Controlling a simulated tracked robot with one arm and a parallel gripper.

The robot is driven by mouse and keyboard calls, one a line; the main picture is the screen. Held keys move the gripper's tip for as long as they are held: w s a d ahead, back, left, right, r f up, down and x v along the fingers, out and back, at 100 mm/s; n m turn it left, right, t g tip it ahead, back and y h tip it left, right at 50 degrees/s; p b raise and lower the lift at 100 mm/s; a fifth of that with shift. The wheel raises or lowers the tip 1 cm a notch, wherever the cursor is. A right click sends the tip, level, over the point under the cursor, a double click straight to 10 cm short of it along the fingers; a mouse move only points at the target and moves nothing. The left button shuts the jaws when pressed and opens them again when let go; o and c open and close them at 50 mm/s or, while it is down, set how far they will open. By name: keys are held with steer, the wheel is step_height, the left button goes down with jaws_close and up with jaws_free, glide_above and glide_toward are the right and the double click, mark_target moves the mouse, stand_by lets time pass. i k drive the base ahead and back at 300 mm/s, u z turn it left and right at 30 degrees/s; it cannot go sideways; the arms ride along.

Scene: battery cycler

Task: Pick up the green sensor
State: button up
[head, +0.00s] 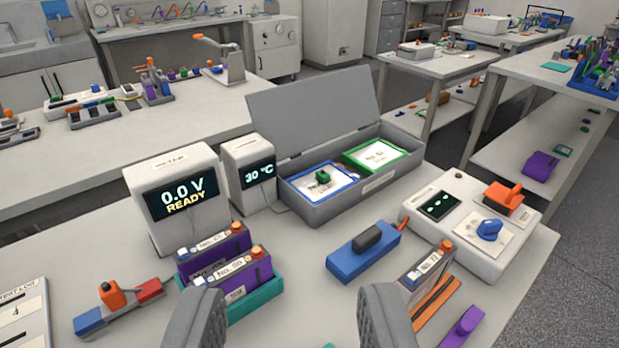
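A small dark green block (322,176), which looks like the green sensor, sits in the left part of an open grey box (322,206), on or above a blue-rimmed tray (345,190) with a white label. The box lid stands raised behind it. My gripper (293,315) is in the near foreground with its two grey fingers wide apart.
A green-rimmed tray (380,157) fills the box's right part. A "0.0 V READY" meter (182,197) and a "30 °C" display (254,173) stand left. Purple batteries (213,248), a blue block (360,255) and a switch unit (476,222) stand nearer. Bare table lies between the fingers.

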mark_target(321, 175)
steer(key=u, duration=2.95)
steer(key=k, duration=1.3)
steer(key=z, duration=2.35)
steer(key=i, duration=0.85)
steer(key=z, duration=0.05)
